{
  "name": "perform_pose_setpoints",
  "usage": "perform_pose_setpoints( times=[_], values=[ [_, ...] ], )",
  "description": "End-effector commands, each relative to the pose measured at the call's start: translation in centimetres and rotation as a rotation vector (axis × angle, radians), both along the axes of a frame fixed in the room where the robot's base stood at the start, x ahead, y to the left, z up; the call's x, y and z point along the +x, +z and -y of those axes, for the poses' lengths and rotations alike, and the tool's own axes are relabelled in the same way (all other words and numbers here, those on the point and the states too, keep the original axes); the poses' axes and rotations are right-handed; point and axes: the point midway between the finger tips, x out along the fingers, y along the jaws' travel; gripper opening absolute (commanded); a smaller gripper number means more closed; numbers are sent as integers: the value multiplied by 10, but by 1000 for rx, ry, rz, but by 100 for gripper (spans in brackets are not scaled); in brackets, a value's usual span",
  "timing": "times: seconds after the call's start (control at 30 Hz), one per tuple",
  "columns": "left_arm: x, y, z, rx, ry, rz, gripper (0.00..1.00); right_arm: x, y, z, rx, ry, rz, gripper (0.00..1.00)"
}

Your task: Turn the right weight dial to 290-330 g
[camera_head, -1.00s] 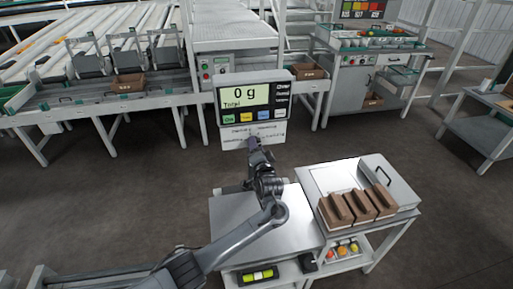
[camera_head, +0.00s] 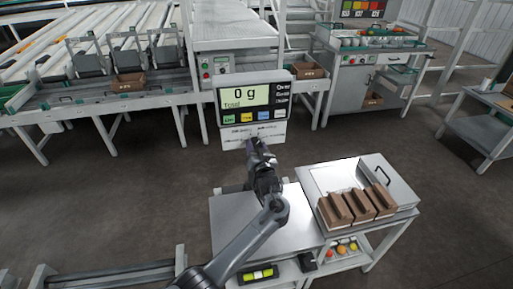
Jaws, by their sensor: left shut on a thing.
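The scale display (camera_head: 251,97) reads "0 g" and "Total" on a green screen, with a row of coloured buttons below it. A white dial panel (camera_head: 240,134) hangs just under the display and carries small dark markings too small to read. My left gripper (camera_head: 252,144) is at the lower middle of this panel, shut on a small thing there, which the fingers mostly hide. I cannot make out the right weight dial or its setting. My right gripper is not in view.
The bare steel scale platform (camera_head: 240,222) lies below my left arm. To its right, a side table (camera_head: 412,203) holds several brown cartons (camera_head: 357,207). Conveyors (camera_head: 105,98) and a machine cabinet (camera_head: 348,95) stand behind. Open floor lies between.

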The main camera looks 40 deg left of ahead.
Motion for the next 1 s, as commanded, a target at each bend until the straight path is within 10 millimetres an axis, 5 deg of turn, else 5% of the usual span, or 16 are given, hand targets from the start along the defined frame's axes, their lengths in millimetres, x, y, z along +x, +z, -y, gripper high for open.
perform_pose_setpoints(
  times=[1.0],
  values=[
    [0,1,1,-584,-1,704,17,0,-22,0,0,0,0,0]
  ],
)
